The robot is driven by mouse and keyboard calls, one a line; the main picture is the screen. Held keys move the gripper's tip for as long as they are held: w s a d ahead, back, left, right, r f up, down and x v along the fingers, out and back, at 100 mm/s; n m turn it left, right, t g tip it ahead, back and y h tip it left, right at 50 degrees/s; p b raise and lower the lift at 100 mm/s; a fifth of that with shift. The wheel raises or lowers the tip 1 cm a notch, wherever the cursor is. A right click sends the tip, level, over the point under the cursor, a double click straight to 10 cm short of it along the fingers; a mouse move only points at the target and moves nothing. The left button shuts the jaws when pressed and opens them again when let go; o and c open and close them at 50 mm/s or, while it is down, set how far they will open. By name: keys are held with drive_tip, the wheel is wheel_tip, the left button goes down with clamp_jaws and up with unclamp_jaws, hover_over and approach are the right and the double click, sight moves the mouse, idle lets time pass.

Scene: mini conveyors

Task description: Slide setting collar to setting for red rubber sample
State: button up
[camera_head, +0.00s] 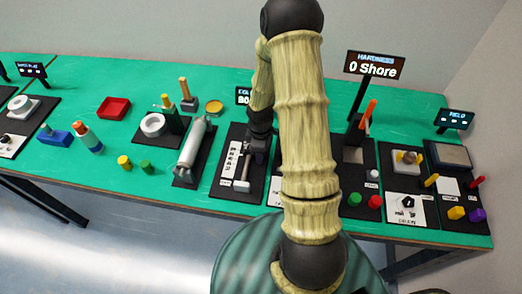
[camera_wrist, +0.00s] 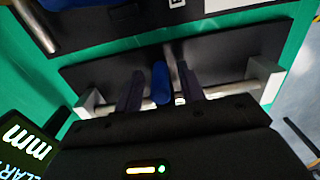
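The setting collar appears to be the blue piece (camera_wrist: 160,84) on a metal rod (camera_wrist: 232,89) between two pale end posts in the wrist view. My gripper (camera_wrist: 162,92) has its dark fingers on either side of the blue piece, with a narrow gap showing, most clearly at the right finger; it looks open. A white scale plate (camera_head: 232,160) lies on that board.
The collar display (camera_wrist: 28,152) is close at the lower left of the wrist view; its number is cut off. The hardness display (camera_head: 374,66) reads 0 Shore. A green piece (camera_head: 354,199) is beside the red one.

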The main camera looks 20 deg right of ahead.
drive_tip(key=shift+d, duration=0.15)
drive_tip(key=shift+w+r, duration=0.15)
drive_tip(key=shift+r, duration=0.25)
wheel_tip(320, 180, up, 17)
drive_tip(key=shift+s+f+p, duration=0.15)
drive_tip(key=shift+s+p, duration=0.05)
drive_tip(key=shift+p, duration=0.2)
drive_tip(key=s+a+r+m+t, duration=0.2)
drive_tip(key=s+a+r+m, duration=0.1)
drive_tip(key=s+a+m, duration=0.5)
drive_tip(key=s+m, duration=0.2)
drive_tip(key=m, duration=0.1)
drive_tip(key=shift+a+r+t, duration=0.15)
drive_tip(key=shift+r+t, duration=0.15)
